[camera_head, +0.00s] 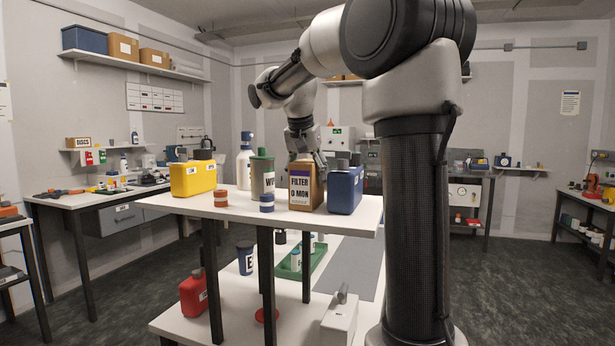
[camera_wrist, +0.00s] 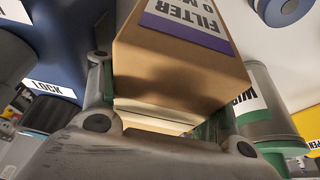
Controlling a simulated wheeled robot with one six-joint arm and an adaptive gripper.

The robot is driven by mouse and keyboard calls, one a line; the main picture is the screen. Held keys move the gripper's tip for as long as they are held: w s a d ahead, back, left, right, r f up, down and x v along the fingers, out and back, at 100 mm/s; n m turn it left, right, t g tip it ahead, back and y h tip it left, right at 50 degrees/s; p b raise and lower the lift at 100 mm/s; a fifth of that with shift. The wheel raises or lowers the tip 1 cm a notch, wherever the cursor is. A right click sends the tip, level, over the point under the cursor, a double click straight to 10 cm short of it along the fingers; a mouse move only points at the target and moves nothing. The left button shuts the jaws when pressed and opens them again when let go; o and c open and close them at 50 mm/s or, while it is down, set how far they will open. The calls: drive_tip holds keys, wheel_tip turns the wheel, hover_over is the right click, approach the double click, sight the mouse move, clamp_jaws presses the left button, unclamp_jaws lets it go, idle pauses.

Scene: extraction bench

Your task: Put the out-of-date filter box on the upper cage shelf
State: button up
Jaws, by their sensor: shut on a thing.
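The filter box (camera_head: 302,186) is a brown carton with a purple and white label reading "FILTER" and a partly readable second line. It is upright at the white upper shelf (camera_head: 345,221), between a grey-green bottle and a blue container. My gripper (camera_head: 305,160) comes down on it from above and behind. In the wrist view the box (camera_wrist: 180,65) sits between the two green-padded fingers of my gripper (camera_wrist: 166,98), which are shut on it. I cannot tell whether its bottom touches the shelf.
A blue container (camera_head: 345,190) stands close on the right and a grey-green bottle (camera_head: 262,177) close on the left. A yellow container (camera_head: 193,179), a white bottle (camera_head: 244,168) and small round tins (camera_head: 267,203) share the shelf. A red container (camera_head: 193,294) stands on the lower level.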

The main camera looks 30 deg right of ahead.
drive_tip(key=o, duration=1.6)
